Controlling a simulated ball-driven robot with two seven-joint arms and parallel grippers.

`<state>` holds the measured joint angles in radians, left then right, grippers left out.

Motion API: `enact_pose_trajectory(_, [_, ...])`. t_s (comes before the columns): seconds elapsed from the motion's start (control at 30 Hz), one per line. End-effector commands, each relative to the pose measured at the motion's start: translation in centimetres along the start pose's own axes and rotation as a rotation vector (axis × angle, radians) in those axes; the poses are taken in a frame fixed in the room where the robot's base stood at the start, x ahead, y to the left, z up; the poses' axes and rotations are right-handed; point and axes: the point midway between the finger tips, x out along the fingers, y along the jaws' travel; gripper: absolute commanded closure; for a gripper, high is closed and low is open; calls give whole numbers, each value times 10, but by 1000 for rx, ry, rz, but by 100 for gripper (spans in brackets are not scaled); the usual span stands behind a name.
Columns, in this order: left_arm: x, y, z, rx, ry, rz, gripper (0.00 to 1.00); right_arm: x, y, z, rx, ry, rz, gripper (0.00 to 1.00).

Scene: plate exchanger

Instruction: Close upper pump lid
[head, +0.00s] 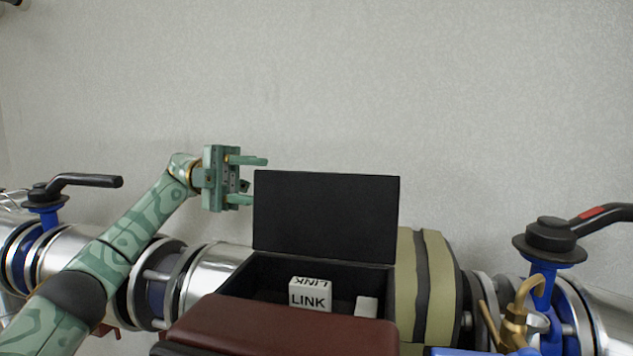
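The upper pump lid (326,216) is a black rectangular panel. It stands open, nearly upright, at the back edge of a dark open box (262,277). A white block marked LINK (310,294) and a smaller white block (366,307) sit inside the box. My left gripper (253,180) is open and empty, just left of the lid's upper left edge. Its fingers point right toward the lid; I cannot tell whether the lower finger touches it. My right gripper is not in view.
A dark red padded cover (283,328) lies in front of the box. Metal pipes run left and right. A black-handled blue valve (45,195) is at left, another (548,240) at right, with brass fittings (515,322) nearby. The space above the lid is clear before the grey wall.

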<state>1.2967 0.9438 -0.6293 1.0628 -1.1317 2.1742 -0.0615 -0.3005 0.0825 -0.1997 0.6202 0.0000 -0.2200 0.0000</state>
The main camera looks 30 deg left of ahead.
Motion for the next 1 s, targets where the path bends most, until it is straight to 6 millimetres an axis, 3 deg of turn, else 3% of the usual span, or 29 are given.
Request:
enact_pose_trajectory(0.3, [82,-4,-2,0,4,0,57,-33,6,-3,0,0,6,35])
enact_pose_trajectory(0.5, [116,-4,-1,2,1,0,57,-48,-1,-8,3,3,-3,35])
enact_pose_trajectory(0.7, [130,-2,0,2,0,-1,57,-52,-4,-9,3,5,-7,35])
enact_pose_trajectory(0.93, [130,-1,0,3,-1,-1,57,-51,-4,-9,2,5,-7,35])
enact_pose_trajectory(0.97, [130,-1,0,3,-1,-1,60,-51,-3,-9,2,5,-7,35])
enact_pose_trajectory(1.0, [130,-1,0,3,-1,-1,71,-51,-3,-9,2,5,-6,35])
